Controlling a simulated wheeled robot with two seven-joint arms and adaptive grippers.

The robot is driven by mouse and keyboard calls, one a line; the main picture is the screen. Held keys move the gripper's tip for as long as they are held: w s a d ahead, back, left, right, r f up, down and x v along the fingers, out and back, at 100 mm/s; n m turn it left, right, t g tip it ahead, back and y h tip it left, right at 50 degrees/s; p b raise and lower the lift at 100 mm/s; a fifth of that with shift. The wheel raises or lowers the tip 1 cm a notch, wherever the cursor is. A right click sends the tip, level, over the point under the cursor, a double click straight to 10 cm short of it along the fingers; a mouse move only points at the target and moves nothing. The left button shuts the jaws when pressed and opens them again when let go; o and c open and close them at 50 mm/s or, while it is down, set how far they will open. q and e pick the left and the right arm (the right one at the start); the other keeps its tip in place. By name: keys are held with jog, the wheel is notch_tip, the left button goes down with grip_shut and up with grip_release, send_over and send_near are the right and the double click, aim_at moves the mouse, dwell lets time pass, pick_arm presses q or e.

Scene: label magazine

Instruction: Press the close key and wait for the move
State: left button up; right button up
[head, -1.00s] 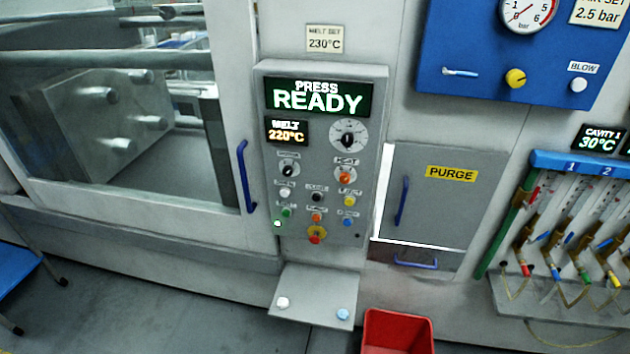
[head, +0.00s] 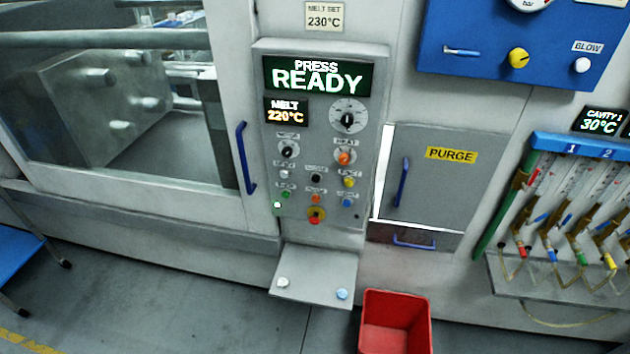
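The control panel (head: 327,222) stands in the middle of the head view. Its display (head: 318,77) reads PRESS READY, and the smaller display (head: 287,111) reads MELT 220°C. Below the knobs are rows of small coloured keys. A black key (head: 315,179) sits in the middle of the upper row, between a white key (head: 283,175) and a yellow key (head: 348,183). The key labels are too small to read surely, so I cannot confirm which is close. The machine's window (head: 120,95) shows a plate with pegs inside. Neither gripper is in view.
A small shelf (head: 312,274) with two round buttons juts out below the panel. A red bin (head: 396,305) stands on the floor in front. The purge door (head: 440,190) is at right, beside hoses and a blue-topped gauge rack (head: 580,145). A blue surface (head: 15,255) is at left.

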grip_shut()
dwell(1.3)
